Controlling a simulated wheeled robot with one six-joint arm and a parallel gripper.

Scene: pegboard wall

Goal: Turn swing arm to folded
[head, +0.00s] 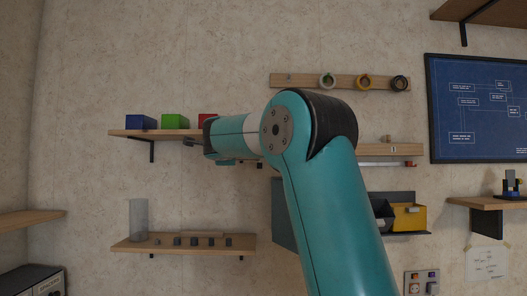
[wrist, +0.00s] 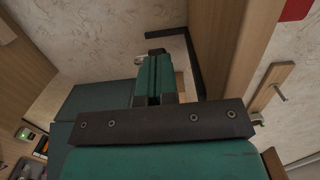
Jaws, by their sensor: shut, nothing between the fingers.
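The swing arm looks to be the thin pale bar with a red end (head: 385,163), lying level below a short wooden board (head: 390,149) right of my arm in the head view. Its left part is hidden behind my arm, so I cannot see its pivot. My gripper shows in the wrist view (wrist: 154,62) with its teal fingers together and nothing between them. In the head view it is at the left end of my arm, by the upper left shelf, well apart from the bar's red end.
The upper left shelf (head: 128,133) carries blue (head: 141,122), green (head: 175,121) and red boxes. A dark bracket (wrist: 190,65) is beyond my fingers in the wrist view. A lower shelf (head: 185,245), a yellow bin (head: 408,216) and a hook rail (head: 300,80) are on the wall.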

